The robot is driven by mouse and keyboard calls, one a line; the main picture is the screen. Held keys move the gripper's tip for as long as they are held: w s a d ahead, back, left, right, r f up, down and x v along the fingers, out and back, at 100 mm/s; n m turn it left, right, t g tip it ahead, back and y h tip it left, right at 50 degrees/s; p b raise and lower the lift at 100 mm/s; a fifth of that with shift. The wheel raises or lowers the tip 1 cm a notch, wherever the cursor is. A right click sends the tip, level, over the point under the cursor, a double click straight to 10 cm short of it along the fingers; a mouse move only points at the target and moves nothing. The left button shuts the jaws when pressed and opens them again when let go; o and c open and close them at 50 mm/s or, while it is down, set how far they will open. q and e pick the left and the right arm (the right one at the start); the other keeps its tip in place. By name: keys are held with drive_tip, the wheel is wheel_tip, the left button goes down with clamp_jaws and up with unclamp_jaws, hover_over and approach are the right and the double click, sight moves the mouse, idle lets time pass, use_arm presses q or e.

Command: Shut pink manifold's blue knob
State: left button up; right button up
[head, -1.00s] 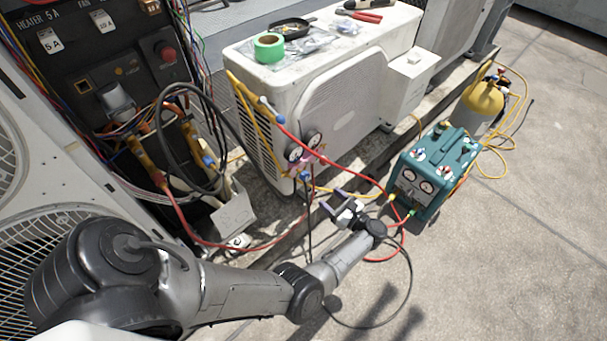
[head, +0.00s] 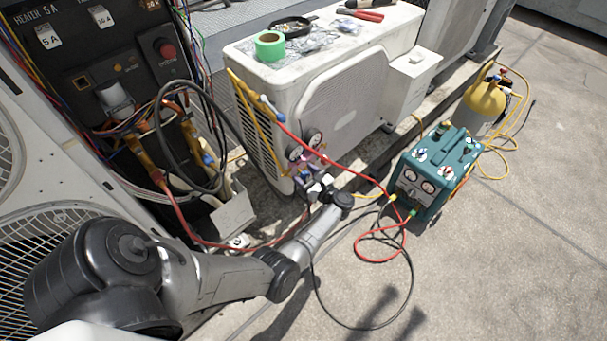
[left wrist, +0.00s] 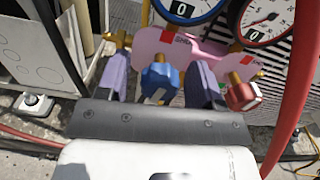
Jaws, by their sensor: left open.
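The pink manifold (head: 309,161) hangs at the front corner of the white condenser, with two round gauges on top. In the left wrist view the manifold's pink body (left wrist: 158,46) is close ahead. Its blue knob (left wrist: 160,82) sits between the two purple-grey fingers of my left gripper (head: 315,182). The fingers are open, one on each side of the knob, and I cannot tell whether either touches it. The red knob (left wrist: 243,92) is just right of the right finger. In the head view the gripper hides the blue knob. My right gripper is out of view.
The white condenser (head: 350,95) stands behind the manifold, with green tape (head: 269,46) and tools on top. A red hose (left wrist: 297,85) runs close along the wrist view's right side. A teal recovery unit (head: 437,169) and yellow cylinder (head: 484,101) stand right on open concrete.

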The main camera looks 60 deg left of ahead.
use_arm(q)
drive_tip(key=shift+a, duration=0.4)
drive_tip(key=shift+c, duration=0.2)
drive_tip(key=c, duration=0.9)
